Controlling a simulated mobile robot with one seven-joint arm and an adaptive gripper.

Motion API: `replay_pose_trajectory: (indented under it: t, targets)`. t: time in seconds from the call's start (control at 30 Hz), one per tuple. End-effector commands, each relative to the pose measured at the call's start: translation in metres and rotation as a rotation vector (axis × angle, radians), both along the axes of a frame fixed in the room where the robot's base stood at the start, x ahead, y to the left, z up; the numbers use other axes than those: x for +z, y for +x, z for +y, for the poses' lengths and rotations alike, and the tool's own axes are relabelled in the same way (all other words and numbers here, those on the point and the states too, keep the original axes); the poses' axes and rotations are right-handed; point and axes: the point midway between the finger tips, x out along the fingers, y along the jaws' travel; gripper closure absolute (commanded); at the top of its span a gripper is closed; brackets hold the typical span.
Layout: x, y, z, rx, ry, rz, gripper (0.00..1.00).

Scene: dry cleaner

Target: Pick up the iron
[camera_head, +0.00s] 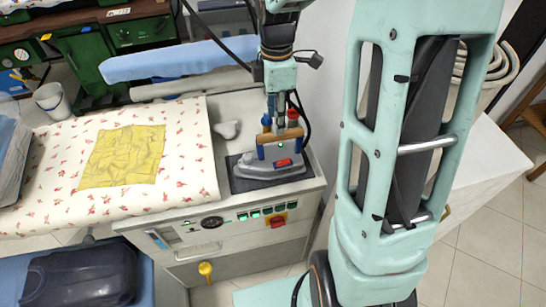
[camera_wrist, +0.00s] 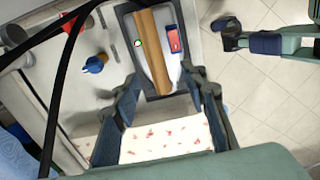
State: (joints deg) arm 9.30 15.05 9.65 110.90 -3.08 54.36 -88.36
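The iron (camera_head: 262,168) has a grey body, a brown handle and a red switch. It lies on a dark pad (camera_head: 241,182) on the pressing station's top. My gripper (camera_head: 276,112) is over the iron and points down at its handle. In the wrist view the gripper (camera_wrist: 163,84) is open, its two fingers apart. The iron (camera_wrist: 153,52) shows just past the fingertips, roughly in line with the gap between them. I see no finger closed on the handle, and cannot tell whether the tips reach beside it. My arm hides part of the area behind the iron.
A blue knob (camera_wrist: 95,64) and a red knob (camera_wrist: 74,24) stand close behind the iron. A dark cable runs nearby. A floral ironing board (camera_head: 40,205) with a yellow cloth (camera_head: 123,157) is at left. A control panel (camera_head: 215,235) faces front.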

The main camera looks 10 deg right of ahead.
Motion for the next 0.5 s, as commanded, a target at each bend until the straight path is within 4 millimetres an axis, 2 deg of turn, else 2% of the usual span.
replay_pose_trajectory:
  t: [0.1,0.33,0.5]
  targets:
    - [-0.017,0.000,0.000,-0.001,0.000,0.002,0.60]
    - [-0.035,0.001,0.003,0.000,0.000,0.003,0.60]
    - [-0.059,0.004,0.007,-0.002,0.001,0.003,0.60]
